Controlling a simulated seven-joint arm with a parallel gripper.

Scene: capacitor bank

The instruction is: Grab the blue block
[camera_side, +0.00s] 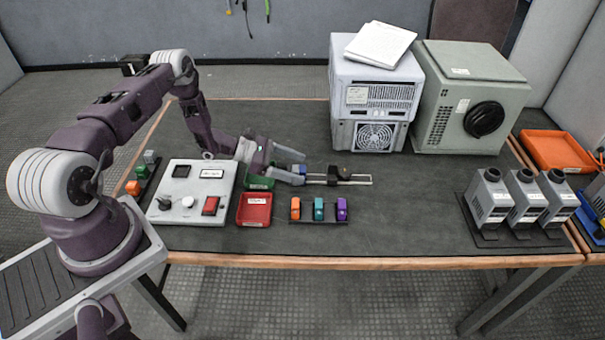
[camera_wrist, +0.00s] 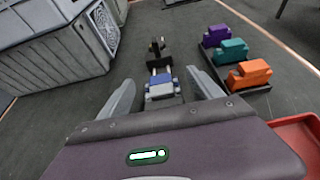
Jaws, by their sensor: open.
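The blue block (camera_wrist: 160,90) sits on a narrow rail in the wrist view, with a pale lower part. My gripper (camera_wrist: 161,80) is open, one finger on each side of the block with a visible gap to both. In the side view my gripper (camera_side: 302,168) reaches low over the table at the left end of the rail (camera_side: 358,181). There the fingers mostly hide the block, and I cannot tell the exact height between fingers and rail.
A dark piece (camera_side: 339,173) stands farther along the rail. A rack holds orange (camera_side: 295,208), teal (camera_side: 318,209) and purple (camera_side: 341,209) blocks nearby. A red tray (camera_side: 254,209) and a control panel (camera_side: 194,193) lie left. Large grey units (camera_side: 374,95) stand behind.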

